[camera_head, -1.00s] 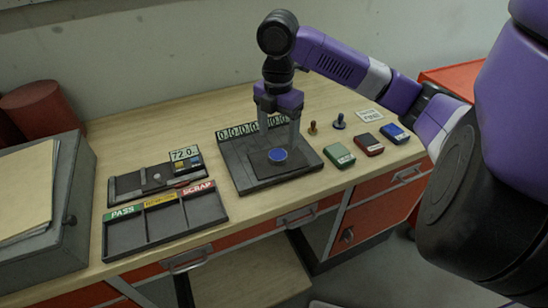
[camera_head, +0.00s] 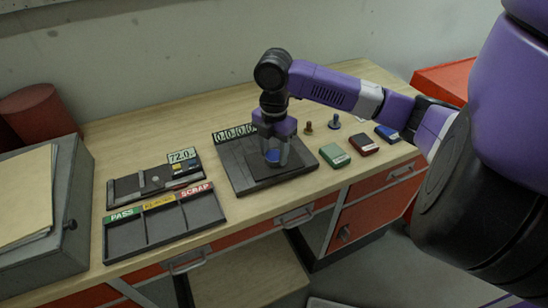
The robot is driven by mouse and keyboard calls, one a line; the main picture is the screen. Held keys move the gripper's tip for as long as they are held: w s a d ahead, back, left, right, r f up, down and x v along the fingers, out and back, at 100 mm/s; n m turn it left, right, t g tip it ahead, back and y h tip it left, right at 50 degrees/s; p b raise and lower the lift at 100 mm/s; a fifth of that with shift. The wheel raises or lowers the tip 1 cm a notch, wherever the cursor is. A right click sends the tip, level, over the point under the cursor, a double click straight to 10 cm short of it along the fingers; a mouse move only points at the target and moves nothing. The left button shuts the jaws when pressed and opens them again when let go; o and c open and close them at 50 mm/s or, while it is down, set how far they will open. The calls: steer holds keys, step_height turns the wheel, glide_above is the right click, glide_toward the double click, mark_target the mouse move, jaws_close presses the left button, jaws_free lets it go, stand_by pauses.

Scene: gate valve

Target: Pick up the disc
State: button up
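The blue disc (camera_head: 273,157) sits on the raised middle of a dark square plate (camera_head: 236,172) with a row of digits along its back edge. My gripper (camera_head: 275,158) points down over the plate, with its fingertips low at the disc. The fingers partly hide the disc, and only a bit of its blue top shows. I cannot tell whether the fingers touch the disc or have closed on it.
A tray marked PASS and SCRAP (camera_head: 165,227) lies to the left, with a gauge panel (camera_head: 150,183) behind it. Green (camera_head: 334,155), red (camera_head: 363,144) and blue (camera_head: 387,133) blocks lie to the right. Two small stamp-like pieces stand behind them. A grey box (camera_head: 45,225) fills the left end.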

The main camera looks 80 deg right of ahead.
mark_target(274, 156)
jaws_close()
steer(key=shift+r, duration=0.2)
step_height(274, 156, up, 20)
steer(key=b, duration=0.1)
steer(key=shift+f+b, duration=0.15)
steer(key=shift+b, duration=0.15)
